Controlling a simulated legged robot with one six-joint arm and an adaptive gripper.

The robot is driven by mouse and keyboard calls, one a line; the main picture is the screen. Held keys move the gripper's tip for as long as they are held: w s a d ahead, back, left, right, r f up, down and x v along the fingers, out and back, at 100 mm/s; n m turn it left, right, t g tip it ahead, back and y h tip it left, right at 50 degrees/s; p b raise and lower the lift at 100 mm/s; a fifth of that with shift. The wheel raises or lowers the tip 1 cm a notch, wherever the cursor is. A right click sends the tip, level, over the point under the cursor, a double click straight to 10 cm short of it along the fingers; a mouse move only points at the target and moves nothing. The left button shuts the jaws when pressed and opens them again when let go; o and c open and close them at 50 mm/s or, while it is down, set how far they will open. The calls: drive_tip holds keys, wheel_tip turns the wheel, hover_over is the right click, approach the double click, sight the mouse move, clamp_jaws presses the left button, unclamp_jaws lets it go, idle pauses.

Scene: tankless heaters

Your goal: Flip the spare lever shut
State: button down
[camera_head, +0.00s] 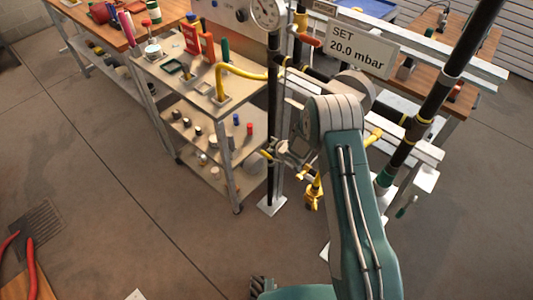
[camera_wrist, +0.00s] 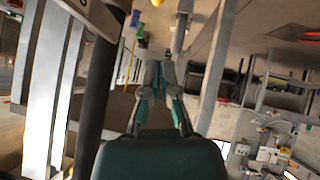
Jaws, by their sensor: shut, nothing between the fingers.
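Several yellow levers and handles show in the head view. One yellow lever (camera_head: 375,135) is just right of my arm, by the white rail. A yellow fitting with a handle (camera_head: 313,195) hangs low, left of my arm. An orange-red lever (camera_head: 309,41) is up by the gauge. I cannot tell which one is the spare lever. My gripper (camera_wrist: 160,60) is shut and empty in the wrist view, pointing past a dark pipe on its left. No lever is clearly between or touching its fingertips. In the head view my arm hides part of the pipework.
A dark upright pipe (camera_head: 273,120) and a slanting dark pipe (camera_head: 437,95) flank my arm. A sign (camera_head: 360,48) reads "SET 20.0 mbar", beside a round gauge (camera_head: 267,13). A loaded shelf cart (camera_head: 190,103) stands left. Floor at the left is mostly clear.

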hover_over(264, 153)
drive_tip(key=s, duration=0.2)
wheel_tip(264, 153, down, 5)
drive_tip(key=shift+w+d+f, duration=0.1)
drive_tip(key=shift+d+f, duration=0.2)
drive_tip(key=shift+f, duration=0.55)
drive_tip(key=shift+w+d+f, duration=0.1)
drive_tip(key=shift+d+f, duration=0.15)
drive_tip(key=shift+f, duration=0.6)
drive_tip(key=shift+s, duration=0.1)
